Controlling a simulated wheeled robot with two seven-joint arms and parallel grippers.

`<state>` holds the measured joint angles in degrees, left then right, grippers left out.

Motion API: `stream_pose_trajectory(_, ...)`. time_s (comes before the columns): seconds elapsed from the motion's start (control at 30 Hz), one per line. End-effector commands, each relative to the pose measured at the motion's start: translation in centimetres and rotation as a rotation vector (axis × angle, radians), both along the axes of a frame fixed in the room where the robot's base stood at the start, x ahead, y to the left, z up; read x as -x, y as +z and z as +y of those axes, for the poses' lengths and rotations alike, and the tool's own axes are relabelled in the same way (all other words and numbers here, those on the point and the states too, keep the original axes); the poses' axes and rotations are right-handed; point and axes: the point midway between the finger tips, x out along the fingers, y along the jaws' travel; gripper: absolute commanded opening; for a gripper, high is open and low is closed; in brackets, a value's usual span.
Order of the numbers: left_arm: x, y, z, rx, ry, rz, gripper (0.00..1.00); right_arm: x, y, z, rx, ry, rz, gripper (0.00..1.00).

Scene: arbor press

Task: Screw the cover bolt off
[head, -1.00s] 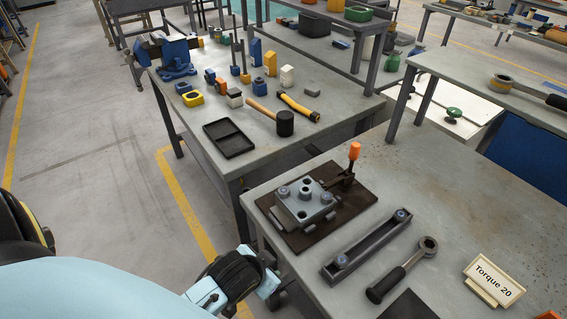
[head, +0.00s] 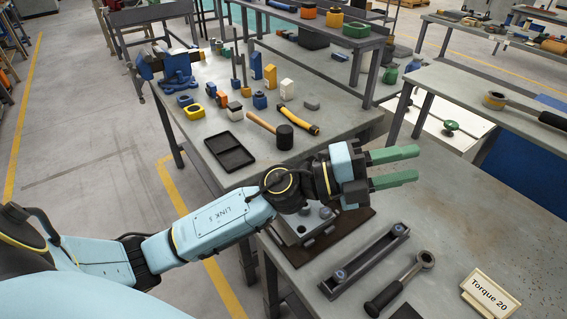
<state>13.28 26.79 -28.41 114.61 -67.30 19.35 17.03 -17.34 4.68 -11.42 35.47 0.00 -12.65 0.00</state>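My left gripper (head: 414,164) reaches in over the near bench with its two green fingers apart and nothing between them. It points right, above and past the grey fixture block (head: 291,236) on its dark base plate (head: 353,226). My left wrist hides most of that block; one bolt (head: 325,212) shows on its top. Which bolt is the cover bolt I cannot tell. A long dark rail (head: 369,258) in front of the block carries a bolt at each end, one far (head: 398,229) and one near (head: 340,275). A ratchet wrench (head: 401,285) lies right of the rail. My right gripper is out of view.
A "Torque 20" sign (head: 489,294) stands at the front right of the near bench (head: 455,220). The bench's right side is mostly clear. A second bench behind holds a mallet (head: 284,137), a black tray (head: 229,151) and several small blocks.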

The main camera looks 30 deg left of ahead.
Motion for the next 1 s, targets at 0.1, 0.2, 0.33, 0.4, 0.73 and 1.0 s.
stream_pose_trajectory(0.1, 0.6, -3.2, -1.6, -0.331, -0.195, -0.1, 0.38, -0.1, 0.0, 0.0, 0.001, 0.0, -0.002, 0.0)
stream_pose_trajectory(0.2, 0.5, -7.2, -0.6, -0.629, -0.328, -0.121, 0.38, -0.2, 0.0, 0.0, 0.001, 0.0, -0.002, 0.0)
stream_pose_trajectory(0.33, -0.7, -12.0, 4.2, -1.036, -0.448, -0.061, 0.38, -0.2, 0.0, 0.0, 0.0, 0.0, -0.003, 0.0)
stream_pose_trajectory(0.4, -1.5, -13.7, 8.1, -1.244, -0.482, 0.008, 0.38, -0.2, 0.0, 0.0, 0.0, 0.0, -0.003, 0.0)
stream_pose_trajectory(0.73, -3.1, -13.9, 22.5, -1.801, -0.475, 0.373, 0.38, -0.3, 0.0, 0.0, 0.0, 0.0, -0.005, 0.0)
stream_pose_trajectory(1.0, -3.0, -15.6, 23.8, -1.843, -0.472, 0.421, 0.38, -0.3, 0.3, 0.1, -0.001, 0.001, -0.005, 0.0)
